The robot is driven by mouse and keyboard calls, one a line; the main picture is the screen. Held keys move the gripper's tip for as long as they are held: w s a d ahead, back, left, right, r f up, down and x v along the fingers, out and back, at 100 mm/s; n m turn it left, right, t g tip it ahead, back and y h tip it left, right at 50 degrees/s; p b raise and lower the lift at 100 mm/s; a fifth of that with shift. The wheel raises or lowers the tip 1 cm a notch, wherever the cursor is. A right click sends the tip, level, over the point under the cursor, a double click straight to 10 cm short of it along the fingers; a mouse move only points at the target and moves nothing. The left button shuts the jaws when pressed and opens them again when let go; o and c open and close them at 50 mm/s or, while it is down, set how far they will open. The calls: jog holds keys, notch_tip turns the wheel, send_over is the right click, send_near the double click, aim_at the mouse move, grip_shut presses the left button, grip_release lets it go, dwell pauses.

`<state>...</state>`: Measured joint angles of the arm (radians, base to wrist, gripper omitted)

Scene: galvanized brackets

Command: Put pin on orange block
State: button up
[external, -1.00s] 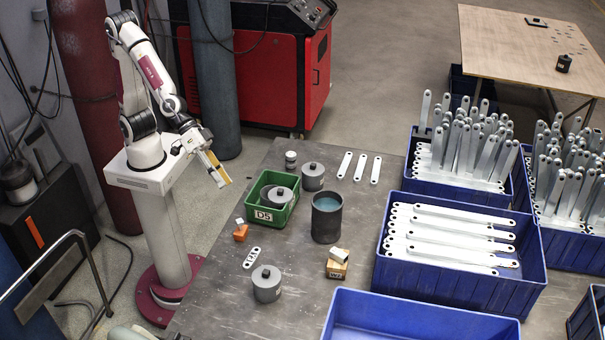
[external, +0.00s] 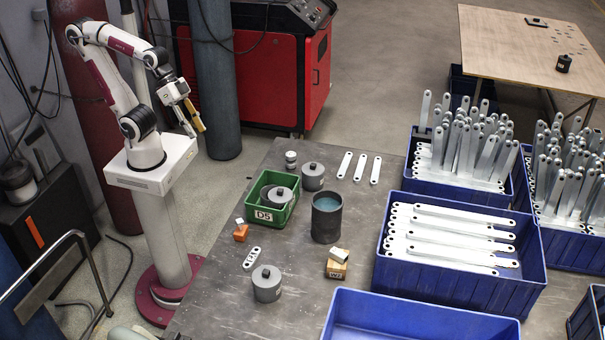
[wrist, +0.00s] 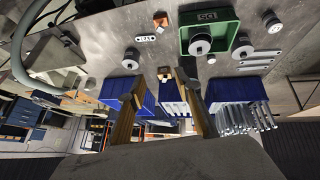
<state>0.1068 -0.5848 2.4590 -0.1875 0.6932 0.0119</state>
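The orange block (external: 241,234) sits on the grey table, left of the green bin, with a small whitish piece (external: 239,222) at its top. It also shows near the top of the wrist view (wrist: 160,20). I cannot tell surely which thing is the pin; a flat light metal piece with holes (external: 252,258) lies just in front of the orange block. My gripper (external: 198,122) is raised in the air beyond the table's left edge, away from these things. In the wrist view its two yellowish fingers (wrist: 160,84) are spread apart with nothing held.
A green bin (external: 266,214) holds a grey lidded cylinder. Other grey cylinders (external: 267,284), a dark cup (external: 327,218) and a wooden block (external: 336,269) stand on the table. Blue crates (external: 460,270) with metal brackets fill the right. Three flat brackets (external: 360,167) lie at the back.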

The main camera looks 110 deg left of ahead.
jog(key=s+a+y, duration=0.2)
jog(key=s+a, duration=0.4)
jog(key=shift+s+a+f+g, duration=0.15)
jog(key=shift+s+f+g, duration=0.1)
jog(key=shift+f+g, duration=0.15)
dwell(0.9)
